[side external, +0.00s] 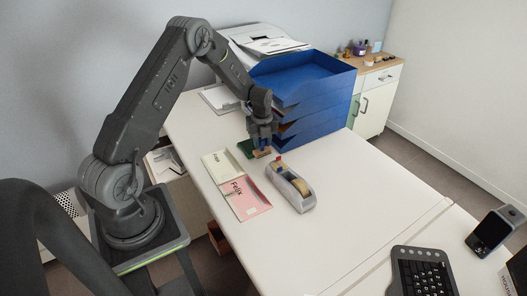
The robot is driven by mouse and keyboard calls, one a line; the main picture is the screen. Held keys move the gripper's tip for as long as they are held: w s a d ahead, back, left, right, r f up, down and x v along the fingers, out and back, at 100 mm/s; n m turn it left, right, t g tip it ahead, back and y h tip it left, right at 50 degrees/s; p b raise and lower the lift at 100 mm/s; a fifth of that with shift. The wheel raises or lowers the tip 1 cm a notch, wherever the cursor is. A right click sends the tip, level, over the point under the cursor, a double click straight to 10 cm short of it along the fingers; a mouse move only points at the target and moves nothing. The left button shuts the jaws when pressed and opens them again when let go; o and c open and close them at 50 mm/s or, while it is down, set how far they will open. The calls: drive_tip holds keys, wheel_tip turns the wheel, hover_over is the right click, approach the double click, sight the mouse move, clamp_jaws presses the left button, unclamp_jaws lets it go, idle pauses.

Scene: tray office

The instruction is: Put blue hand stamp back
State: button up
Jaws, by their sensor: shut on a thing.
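My gripper (262,141) points down over the desk, in front of the blue tray stack. It is shut on the blue hand stamp (262,153), whose tan base shows below the fingers. The fingers hide most of its handle. A small green pad (246,148) lies on the desk just left of the stamp. I cannot tell whether the stamp touches the desk or the pad.
Blue stacked trays (318,100) stand close behind my gripper. A keyboard (423,272) is at the lower right. The desk's right middle is clear.

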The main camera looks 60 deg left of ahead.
sight(263, 150)
drive_tip(key=shift+w+d+f, duration=0.2)
drive_tip(key=shift+w+f, duration=0.05)
drive_tip(key=shift+f, duration=1.9)
drive_tip(key=o, duration=0.8)
drive_tip(key=shift+f, duration=0.15)
